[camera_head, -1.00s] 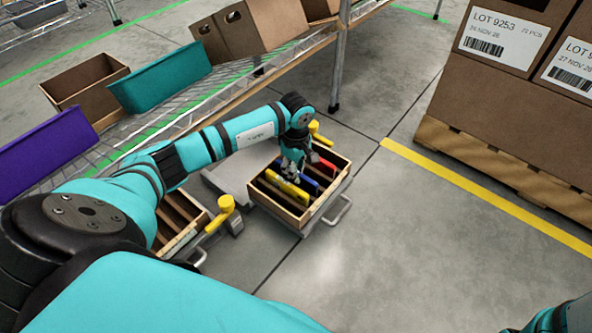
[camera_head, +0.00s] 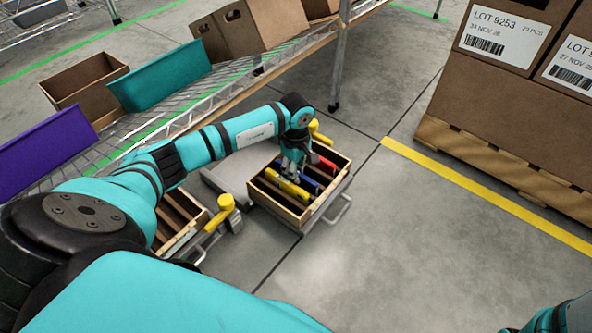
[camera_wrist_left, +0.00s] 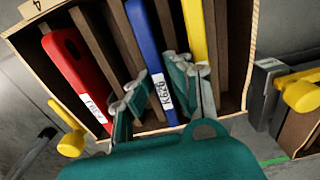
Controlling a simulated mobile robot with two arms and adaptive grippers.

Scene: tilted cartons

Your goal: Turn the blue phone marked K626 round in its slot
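The blue phone marked K626 (camera_wrist_left: 146,45) stands in a middle slot of a wooden divided crate (camera_head: 318,204), its white label facing my wrist camera. In the head view the blue phone (camera_head: 311,184) is partly hidden by my left gripper (camera_head: 290,176). In the left wrist view the fingers of my left gripper (camera_wrist_left: 158,84) are on either side of the phone's labelled end, apart. Whether they touch it is unclear. My right gripper is out of view.
A red phone (camera_wrist_left: 73,68) and a yellow phone (camera_wrist_left: 194,28) stand in slots on either side. Slatted dividers separate them. A second crate (camera_head: 178,222) stands to the left, a wire shelf with bins (camera_head: 160,76) behind.

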